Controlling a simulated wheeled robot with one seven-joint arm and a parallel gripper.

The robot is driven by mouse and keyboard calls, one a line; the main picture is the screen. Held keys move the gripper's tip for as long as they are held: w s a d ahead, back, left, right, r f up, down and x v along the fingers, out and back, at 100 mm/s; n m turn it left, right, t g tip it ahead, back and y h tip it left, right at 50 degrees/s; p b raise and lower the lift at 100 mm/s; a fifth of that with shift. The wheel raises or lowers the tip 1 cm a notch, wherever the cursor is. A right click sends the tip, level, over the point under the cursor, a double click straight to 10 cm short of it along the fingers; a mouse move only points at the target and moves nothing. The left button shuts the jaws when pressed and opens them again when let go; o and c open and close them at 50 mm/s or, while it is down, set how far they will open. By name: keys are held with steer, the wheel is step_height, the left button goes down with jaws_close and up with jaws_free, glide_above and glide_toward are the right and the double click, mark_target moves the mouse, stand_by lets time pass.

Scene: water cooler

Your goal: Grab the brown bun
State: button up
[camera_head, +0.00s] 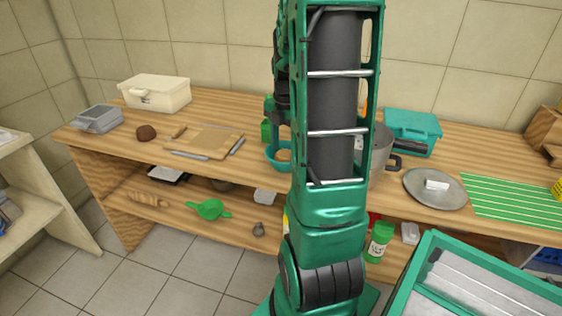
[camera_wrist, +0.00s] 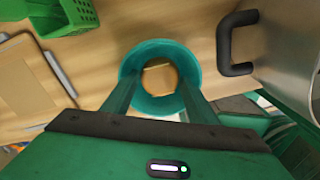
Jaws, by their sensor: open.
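A dark brown lump (camera_head: 146,132) lies farther left on the table, near a cutting board (camera_head: 215,139). A green basket (camera_wrist: 64,14) stands left of the bowl in the wrist view. A metal pot (camera_wrist: 286,50) with a black handle (camera_wrist: 226,44) stands close on the right.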

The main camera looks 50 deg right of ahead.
steer(key=shift+a+f, duration=0.1)
steer(key=shift+f, duration=0.2)
steer(key=c, duration=0.8)
steer(key=shift+r, duration=0.15)
